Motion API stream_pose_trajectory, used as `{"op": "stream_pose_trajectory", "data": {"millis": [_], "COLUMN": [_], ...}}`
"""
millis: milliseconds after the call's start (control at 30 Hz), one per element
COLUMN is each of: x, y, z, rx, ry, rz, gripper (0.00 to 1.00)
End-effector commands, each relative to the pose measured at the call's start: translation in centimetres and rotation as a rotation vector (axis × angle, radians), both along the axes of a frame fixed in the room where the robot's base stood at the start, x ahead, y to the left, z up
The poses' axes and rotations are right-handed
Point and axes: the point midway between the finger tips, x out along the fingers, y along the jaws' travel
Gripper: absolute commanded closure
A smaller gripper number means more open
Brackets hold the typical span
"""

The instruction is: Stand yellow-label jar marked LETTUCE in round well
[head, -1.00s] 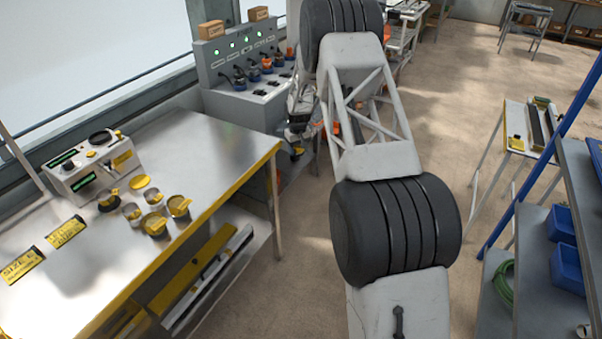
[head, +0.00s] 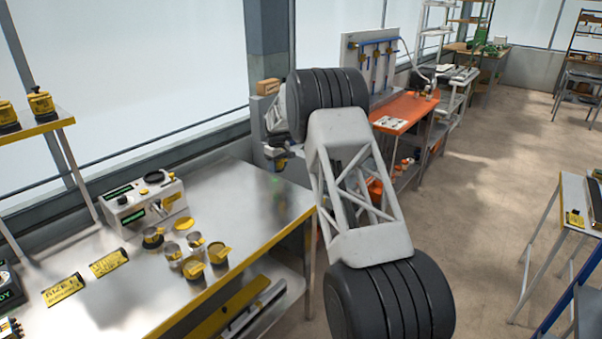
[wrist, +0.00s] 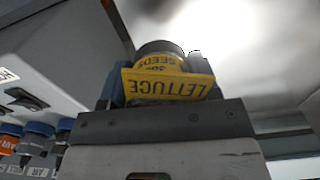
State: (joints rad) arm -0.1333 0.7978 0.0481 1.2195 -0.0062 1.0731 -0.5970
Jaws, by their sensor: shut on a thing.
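A jar with a black lid and a yellow label (wrist: 165,84) reading LETTUCE SEEDS shows in the wrist view, its lettering upside down there. My gripper (wrist: 157,73) is shut on it, with one blue-grey finger on each side. In the head view my gripper (head: 279,152) hangs in the air by the far right end of the steel bench (head: 248,190). The jar is small and partly hidden there. I cannot pick out the round well for certain; a white console (head: 146,203) with a dark round part on top stands on the bench.
Several small metal cups with yellow parts, one of them a cup (head: 217,254), stand in the middle of the bench. Yellow size plates (head: 109,262) lie at its left. An orange-topped bench (head: 405,108) stands behind my arm. The bench's right half is clear.

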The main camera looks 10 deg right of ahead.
Motion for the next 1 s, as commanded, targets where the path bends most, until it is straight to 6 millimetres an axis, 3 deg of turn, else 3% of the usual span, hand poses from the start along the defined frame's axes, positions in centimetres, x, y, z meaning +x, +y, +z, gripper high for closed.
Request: {"op": "stream_pose_trajectory", "data": {"millis": [100, 467, 1000], "x": [0.2, -0.4, -4.3], "y": [4.3, 16.3, 33.9], "z": [1.3, 5.0, 10.7], "rx": [0.0, -0.001, -0.001], "ry": [-0.002, -0.003, -0.004], "rz": [0.074, 0.294, 0.623], "gripper": [0.71, 0.71, 0.71]}}
